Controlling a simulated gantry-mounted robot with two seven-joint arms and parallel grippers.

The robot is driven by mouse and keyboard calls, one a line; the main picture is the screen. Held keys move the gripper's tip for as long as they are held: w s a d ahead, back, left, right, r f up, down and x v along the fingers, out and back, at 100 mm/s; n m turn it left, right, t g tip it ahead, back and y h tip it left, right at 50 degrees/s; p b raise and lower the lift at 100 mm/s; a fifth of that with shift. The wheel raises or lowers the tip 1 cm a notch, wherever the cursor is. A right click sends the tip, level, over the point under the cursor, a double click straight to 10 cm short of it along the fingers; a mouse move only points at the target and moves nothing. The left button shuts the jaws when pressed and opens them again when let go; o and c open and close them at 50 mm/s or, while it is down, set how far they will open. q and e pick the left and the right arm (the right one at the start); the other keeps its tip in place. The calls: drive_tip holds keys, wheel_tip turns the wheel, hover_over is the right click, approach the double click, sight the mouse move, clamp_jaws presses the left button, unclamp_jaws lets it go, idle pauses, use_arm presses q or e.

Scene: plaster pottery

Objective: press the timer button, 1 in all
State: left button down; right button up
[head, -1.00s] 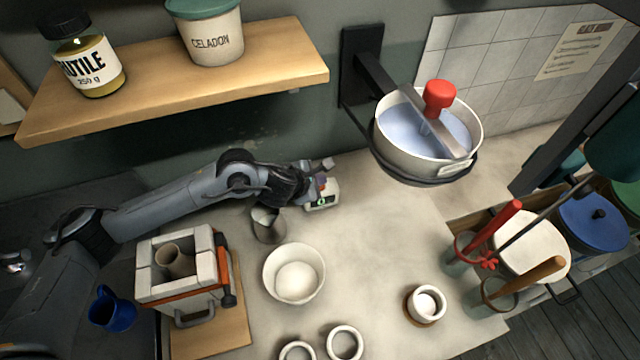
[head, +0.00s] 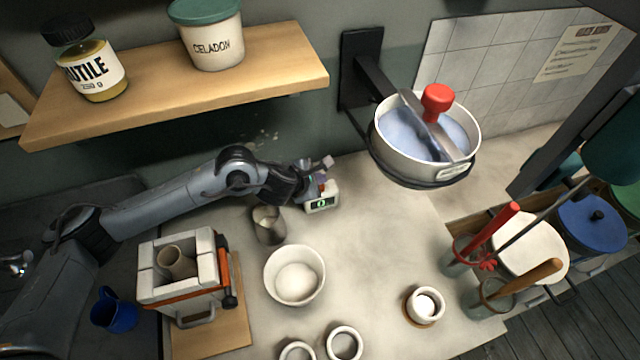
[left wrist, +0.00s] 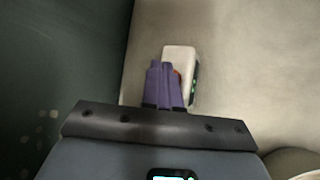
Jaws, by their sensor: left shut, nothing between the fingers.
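The timer (head: 322,202) is a small pale box with a lit green display. It stands on the worktop near the wall, and it also shows in the left wrist view (left wrist: 180,60). My left gripper (head: 318,184) is shut and empty at the timer's top. In the left wrist view its purple fingers (left wrist: 163,84) are together and overlap the timer's near part. A bit of orange-red (left wrist: 177,74), perhaps the button, shows beside the fingertips; most of it is hidden. I cannot tell whether the fingers touch it. My right gripper is not in view.
A grey metal pitcher (head: 268,226) stands just left of the timer, with a white bowl (head: 295,276) in front. A bucket with a red-knobbed bar (head: 425,150) hangs on a wall bracket to the right. The worktop's middle is clear.

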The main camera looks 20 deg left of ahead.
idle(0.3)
use_arm(q)
drive_tip(key=shift+r+p, duration=1.7)
drive_tip(key=shift+r, duration=0.85)
